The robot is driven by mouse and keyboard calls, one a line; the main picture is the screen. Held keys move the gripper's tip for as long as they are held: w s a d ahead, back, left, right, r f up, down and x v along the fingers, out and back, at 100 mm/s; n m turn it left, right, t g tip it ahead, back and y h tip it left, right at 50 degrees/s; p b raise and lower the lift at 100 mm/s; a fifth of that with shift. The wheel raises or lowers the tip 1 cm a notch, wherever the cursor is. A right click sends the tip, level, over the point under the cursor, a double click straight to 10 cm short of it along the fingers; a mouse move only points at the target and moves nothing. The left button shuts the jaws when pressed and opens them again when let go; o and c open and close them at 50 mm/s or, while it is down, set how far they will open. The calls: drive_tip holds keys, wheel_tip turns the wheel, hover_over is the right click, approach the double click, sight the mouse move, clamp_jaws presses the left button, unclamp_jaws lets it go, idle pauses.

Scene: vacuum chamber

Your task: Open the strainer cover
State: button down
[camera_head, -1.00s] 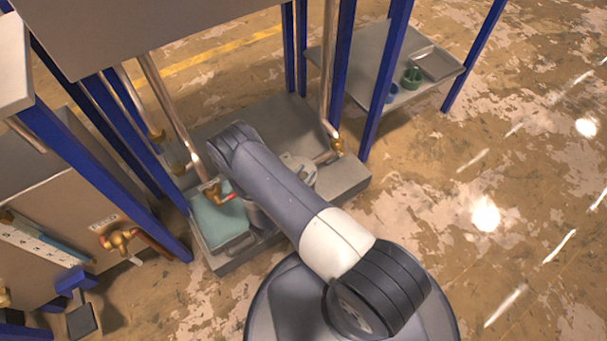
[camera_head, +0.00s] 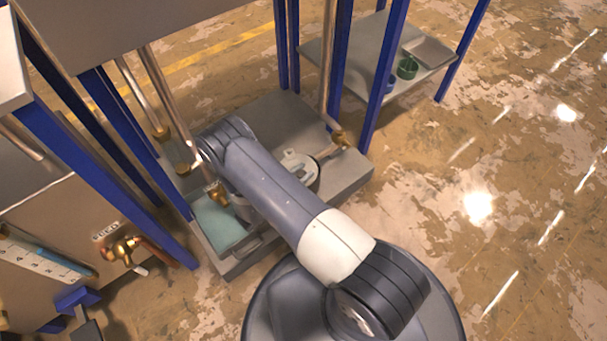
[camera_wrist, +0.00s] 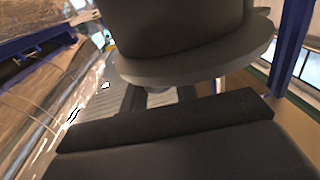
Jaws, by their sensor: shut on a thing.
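A light grey round fitting with a flat top (camera_head: 298,163), which looks like the strainer, stands on the low grey platform just right of my arm in the head view. My arm hides part of it. My gripper is hidden behind the arm in that view. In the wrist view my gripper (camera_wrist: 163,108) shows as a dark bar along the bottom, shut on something. A large dark round body with a wide rim (camera_wrist: 190,60) fills the top of that view. A small pale piece lies between bar and rim. I cannot tell which part is gripped.
The grey platform (camera_head: 345,185) carries copper pipes, brass valves (camera_head: 340,138) and a teal pad (camera_head: 215,225). Blue posts (camera_head: 385,80) stand around it. Floor at the right is clear.

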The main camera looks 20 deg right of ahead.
sight(301, 174)
drive_tip(key=c, duration=1.1)
unclamp_jaws()
wheel_tip(301, 174, up, 10)
drive_tip(key=p, duration=0.4)
drive_tip(key=shift+c, duration=0.5)
